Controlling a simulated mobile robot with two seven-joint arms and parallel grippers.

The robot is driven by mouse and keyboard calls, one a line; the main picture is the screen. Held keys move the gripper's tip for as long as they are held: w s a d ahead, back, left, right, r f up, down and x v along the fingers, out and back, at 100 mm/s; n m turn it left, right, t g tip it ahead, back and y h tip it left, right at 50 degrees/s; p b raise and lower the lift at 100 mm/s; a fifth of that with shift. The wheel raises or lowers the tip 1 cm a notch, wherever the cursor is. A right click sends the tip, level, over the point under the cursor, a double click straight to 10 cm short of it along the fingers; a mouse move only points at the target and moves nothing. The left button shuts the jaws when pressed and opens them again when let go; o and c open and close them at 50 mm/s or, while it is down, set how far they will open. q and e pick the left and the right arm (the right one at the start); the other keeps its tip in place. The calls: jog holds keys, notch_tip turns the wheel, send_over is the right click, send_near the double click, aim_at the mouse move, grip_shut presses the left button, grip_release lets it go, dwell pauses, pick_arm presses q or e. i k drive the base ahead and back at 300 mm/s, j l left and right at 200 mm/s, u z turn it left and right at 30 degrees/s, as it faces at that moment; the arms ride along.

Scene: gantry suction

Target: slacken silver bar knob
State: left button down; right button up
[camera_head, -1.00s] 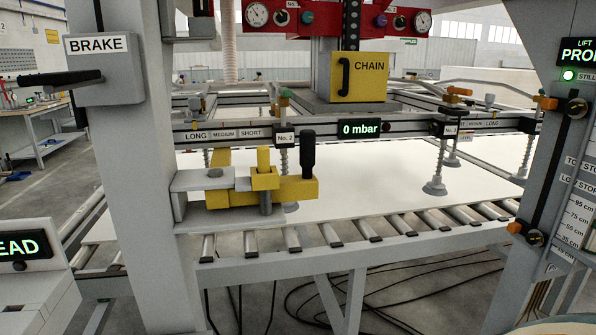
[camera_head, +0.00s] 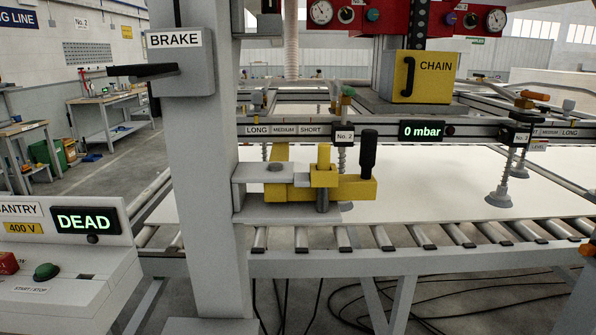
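The silver bar (camera_head: 465,130) runs across the frame above a white sheet, with LONG, MEDIUM and SHORT labels at its left and right ends. An orange knob (camera_head: 533,95) sits at the right part of the bar, above a black clamp block (camera_head: 516,134). I cannot tell which of these is the knob of the task. A suction cup (camera_head: 498,196) hangs below the right block. Neither of my grippers is in view.
A yellow clamp (camera_head: 350,188) with a black handle stands before the bar. A grey post (camera_head: 205,200) carries the BRAKE box (camera_head: 180,75). A gantry panel (camera_head: 60,225) reading DEAD is at lower left. The roller conveyor (camera_head: 420,262) crosses the front. Cables lie on the floor.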

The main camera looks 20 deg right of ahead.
aim_at(543, 109)
jog(key=z, duration=1.9)
jog(key=i+l, duration=0.15)
jog(key=i, duration=0.2)
jog(key=i+l+u, duration=0.1)
jog(key=i, duration=0.3)
jog(key=i+l, duration=0.3)
jog(key=i+u, duration=0.05)
